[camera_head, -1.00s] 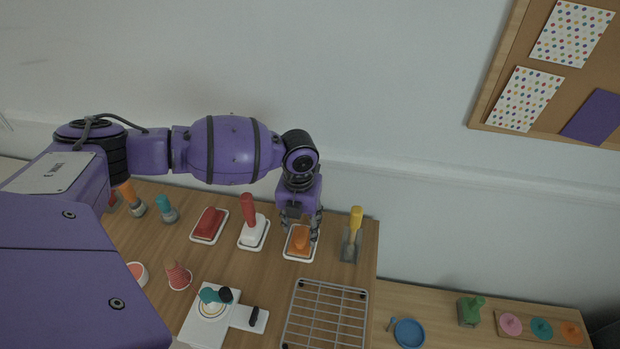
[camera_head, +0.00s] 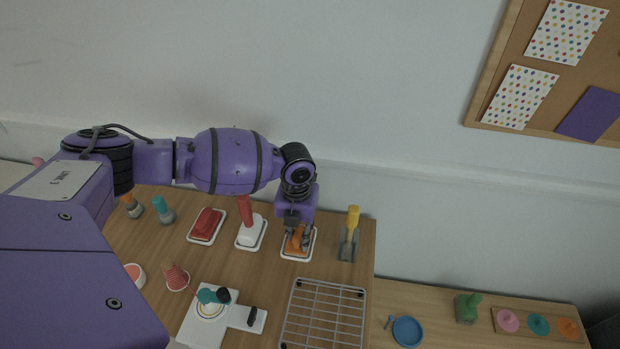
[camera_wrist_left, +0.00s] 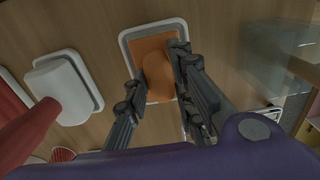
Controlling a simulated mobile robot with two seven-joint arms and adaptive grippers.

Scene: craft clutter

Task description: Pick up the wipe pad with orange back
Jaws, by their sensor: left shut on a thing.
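The wipe pad with orange back (camera_head: 294,243) sits on a small white-rimmed tray (camera_head: 284,256) near the back of the wooden table. In the left wrist view the orange pad (camera_wrist_left: 158,72) lies between the fingers, its rounded grip upward. The left wrist view shows the gripper's dark fingers (camera_wrist_left: 157,95) on both sides of the grip. The pad still appears to be within the tray; I cannot tell whether it touches the bottom. My right gripper is not in view.
A white pad with red handle (camera_head: 250,232) and a red pad (camera_head: 207,224) stand on trays to the left. A yellow-handled scraper (camera_head: 349,236) stands close on the right. A wire rack (camera_head: 325,312) lies in front, beside a white board (camera_head: 205,328).

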